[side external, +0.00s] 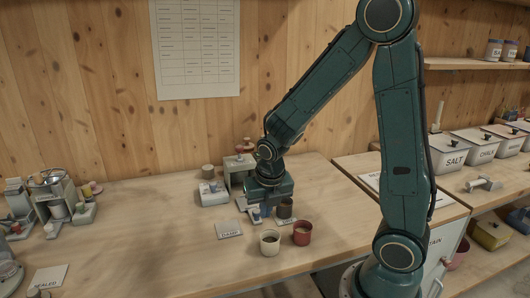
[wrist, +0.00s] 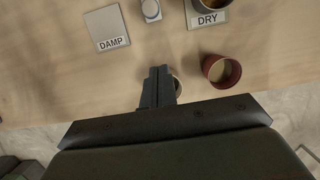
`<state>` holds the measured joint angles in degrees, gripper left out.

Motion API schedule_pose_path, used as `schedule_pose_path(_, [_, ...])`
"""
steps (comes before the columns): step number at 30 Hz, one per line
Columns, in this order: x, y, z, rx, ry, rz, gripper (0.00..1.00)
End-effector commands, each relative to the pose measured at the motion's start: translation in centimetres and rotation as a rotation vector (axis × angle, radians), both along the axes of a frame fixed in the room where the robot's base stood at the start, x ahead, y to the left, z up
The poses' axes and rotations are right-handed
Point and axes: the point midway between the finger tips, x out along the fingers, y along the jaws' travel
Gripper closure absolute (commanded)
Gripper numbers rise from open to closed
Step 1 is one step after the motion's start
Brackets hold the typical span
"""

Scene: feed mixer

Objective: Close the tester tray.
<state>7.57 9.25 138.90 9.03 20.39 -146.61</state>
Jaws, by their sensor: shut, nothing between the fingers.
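My gripper (side external: 267,211) is low over the middle of the bench, fingers pointing down. In the wrist view its fingers (wrist: 158,72) are together with nothing between them, in front of a cream cup (wrist: 178,88). A grey-green bench device (side external: 236,168) stands behind my gripper and is partly hidden by it; it may be the tester. A smaller white device (side external: 212,193) stands to its left. I cannot tell which one has the tester tray, nor whether a tray is out. Neither device shows in the wrist view.
A cream cup (side external: 269,243) and a red cup (side external: 302,233) stand near the front edge. A DAMP card (side external: 229,229) lies left of them. A dark cup (wrist: 212,4) stands on the DRY card (wrist: 208,20), near a small white item (wrist: 151,10). The bench's left-middle is clear.

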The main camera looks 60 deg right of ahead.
Motion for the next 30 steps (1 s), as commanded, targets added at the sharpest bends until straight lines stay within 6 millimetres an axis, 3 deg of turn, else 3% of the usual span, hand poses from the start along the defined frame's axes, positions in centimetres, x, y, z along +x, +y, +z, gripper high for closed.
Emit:
schedule_pose_path(16, [0.8,-0.9,-5.3,0.000,0.004,-0.002,1.00])
schedule_pose_path(21, [2.5,-2.5,-5.2,-0.001,-0.002,-0.004,1.00])
schedule_pose_path(30, [3.7,-3.7,-5.2,0.000,-0.002,-0.001,1.00])
